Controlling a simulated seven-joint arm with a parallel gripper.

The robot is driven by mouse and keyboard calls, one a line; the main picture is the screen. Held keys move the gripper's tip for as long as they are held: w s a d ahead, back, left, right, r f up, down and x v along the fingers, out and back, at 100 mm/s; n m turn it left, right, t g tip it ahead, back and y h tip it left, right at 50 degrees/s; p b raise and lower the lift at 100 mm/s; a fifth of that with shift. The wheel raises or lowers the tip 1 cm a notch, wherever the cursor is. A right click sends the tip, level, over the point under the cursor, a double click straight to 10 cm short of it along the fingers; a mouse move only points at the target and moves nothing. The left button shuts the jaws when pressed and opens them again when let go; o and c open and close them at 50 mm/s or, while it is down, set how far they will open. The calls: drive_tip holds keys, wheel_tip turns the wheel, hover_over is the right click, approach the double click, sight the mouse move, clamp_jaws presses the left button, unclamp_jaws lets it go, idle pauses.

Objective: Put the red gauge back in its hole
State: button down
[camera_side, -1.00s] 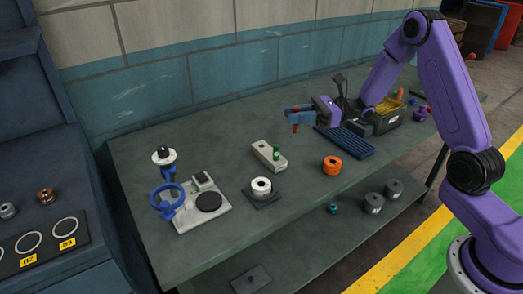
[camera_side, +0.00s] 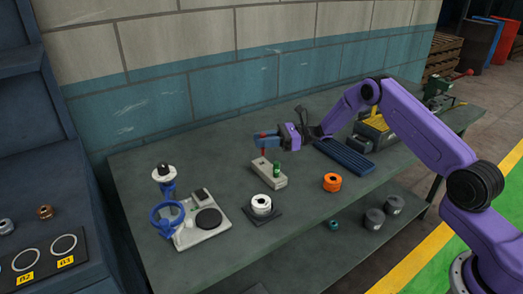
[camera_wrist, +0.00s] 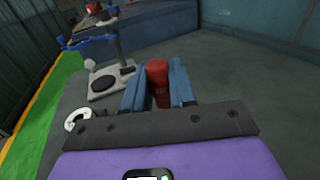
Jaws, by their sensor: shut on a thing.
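My gripper (camera_side: 262,138) has blue fingers shut on the red gauge (camera_side: 263,150). In the side view the gauge hangs below the fingers, over or close behind the far end of the beige block (camera_side: 266,172). I cannot tell whether its tip touches the block. In the wrist view the red gauge (camera_wrist: 157,80) shows between the two blue fingers (camera_wrist: 157,88). The block and its hole are hidden there.
A white ring on a dark pad (camera_side: 261,205) sits in front of the block. An orange spool (camera_side: 332,182) and a blue ribbed tray (camera_side: 344,157) are to the right. A stand with a blue ring (camera_side: 167,215) is at the left.

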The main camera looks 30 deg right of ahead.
sight(262, 150)
drive_tip(key=shift+w+a+f, duration=0.1)
drive_tip(key=shift+w+f, duration=0.35)
drive_tip(key=shift+f, duration=1.7)
drive_tip(key=c, duration=1)
unclamp_jaws()
drive_tip(key=shift+f, duration=0.1)
drive_tip(key=shift+c, duration=0.2)
drive_tip(key=shift+o, duration=0.6)
